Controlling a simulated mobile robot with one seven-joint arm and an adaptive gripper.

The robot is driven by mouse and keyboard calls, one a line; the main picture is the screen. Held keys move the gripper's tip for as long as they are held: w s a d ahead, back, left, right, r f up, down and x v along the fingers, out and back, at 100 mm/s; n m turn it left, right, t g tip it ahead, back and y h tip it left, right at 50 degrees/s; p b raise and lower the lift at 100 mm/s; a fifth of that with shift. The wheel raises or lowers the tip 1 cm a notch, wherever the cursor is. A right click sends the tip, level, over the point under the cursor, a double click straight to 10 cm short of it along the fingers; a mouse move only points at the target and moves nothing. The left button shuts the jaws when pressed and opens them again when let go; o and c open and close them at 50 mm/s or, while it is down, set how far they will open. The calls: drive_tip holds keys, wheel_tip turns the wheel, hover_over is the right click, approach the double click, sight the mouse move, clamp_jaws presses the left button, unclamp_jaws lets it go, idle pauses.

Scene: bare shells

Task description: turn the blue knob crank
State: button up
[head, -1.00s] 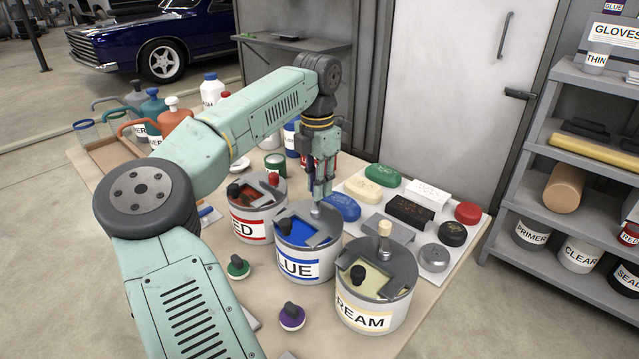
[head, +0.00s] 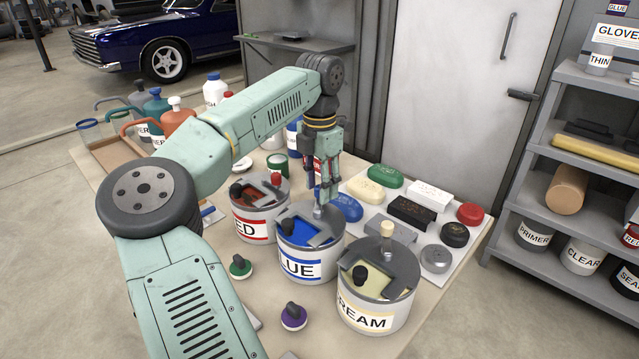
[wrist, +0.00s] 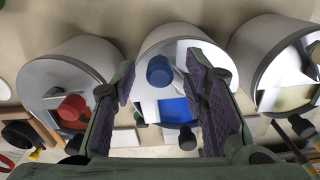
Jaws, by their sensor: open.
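The blue can (head: 312,268) stands between the red can and the cream can, its label facing the front. In the wrist view its blue knob (wrist: 160,70) stands up on the lid (wrist: 146,95), near a blue opening. My gripper (head: 320,190) points down over the back of the lid. In the wrist view its fingers (wrist: 162,88) are open, one on each side of the knob, with gaps visible.
The red can (head: 250,228) and cream can (head: 365,315) stand close on either side, with knobs rising from their lids. A black knob (head: 288,228) sits on the blue lid. A tray of coloured blocks (head: 430,262) lies to the right. Green (head: 240,267) and purple (head: 293,316) knobs lie in front.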

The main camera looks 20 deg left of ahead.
wheel_tip(320, 180, up, 12)
idle(0.6)
idle(0.4)
